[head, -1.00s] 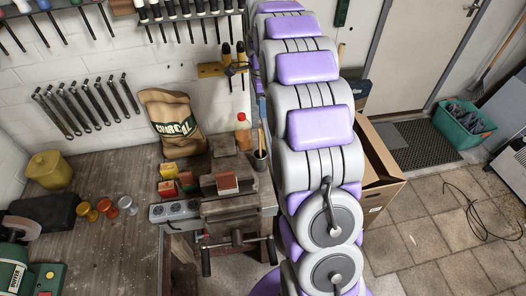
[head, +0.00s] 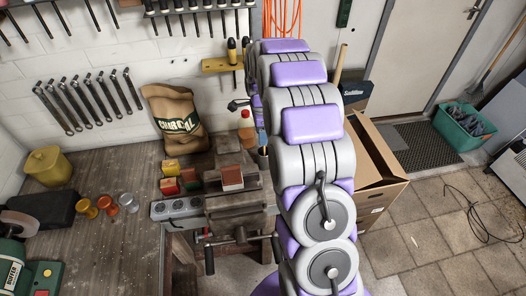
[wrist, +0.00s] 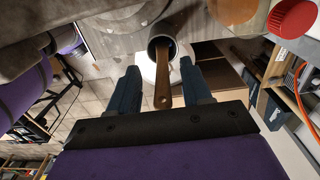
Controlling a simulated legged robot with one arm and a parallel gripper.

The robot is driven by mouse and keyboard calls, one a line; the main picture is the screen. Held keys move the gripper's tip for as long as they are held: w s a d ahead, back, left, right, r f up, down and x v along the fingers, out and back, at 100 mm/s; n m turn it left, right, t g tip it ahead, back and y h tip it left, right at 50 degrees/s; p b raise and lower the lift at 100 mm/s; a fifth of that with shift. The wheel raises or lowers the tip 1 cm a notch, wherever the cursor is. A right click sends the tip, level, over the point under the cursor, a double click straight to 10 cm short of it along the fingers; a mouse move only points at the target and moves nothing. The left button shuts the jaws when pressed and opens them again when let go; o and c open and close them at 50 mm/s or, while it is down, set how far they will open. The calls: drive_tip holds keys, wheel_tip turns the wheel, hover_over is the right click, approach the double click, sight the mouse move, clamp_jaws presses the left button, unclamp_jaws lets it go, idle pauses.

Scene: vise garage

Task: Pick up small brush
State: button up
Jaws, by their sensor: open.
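The small brush shows in the wrist view as a brown wooden handle (wrist: 162,88) with a hole near its end. It stands out of a round dark cup (wrist: 155,40); its other end is hidden inside. My gripper (wrist: 159,68) is open, with one blue-grey finger on each side of the handle. The handle lies between the fingers with a gap on both sides. In the head view my arm hides the brush and most of the cup.
A bottle with an orange-red cap (head: 245,114) is behind, close to my arm. An open cardboard box (head: 385,165) stands right of my arm.

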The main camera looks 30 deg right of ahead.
wheel_tip(320, 180, down, 2)
drive_tip(key=shift+a+f, duration=0.1)
drive_tip(key=shift+d, duration=0.75)
drive_tip(key=shift+c, duration=0.5)
drive_tip(key=c, duration=0.3)
drive_tip(key=shift+a, duration=0.6)
clamp_jaws()
drive_tip(key=shift+d, duration=0.5)
drive_tip(key=shift+d+r, duration=0.1)
drive_tip(key=shift+r, duration=0.2)
drive_tip(key=r, duration=0.3)
drive_tip(key=r+p, duration=0.1)
drive_tip(key=r, duration=0.5)
drive_tip(key=shift+a, duration=0.35)
drive_tip(key=shift+d+r, duration=0.1)
drive_tip(key=shift+r, duration=0.2)
drive_tip(key=shift+d, duration=0.1)
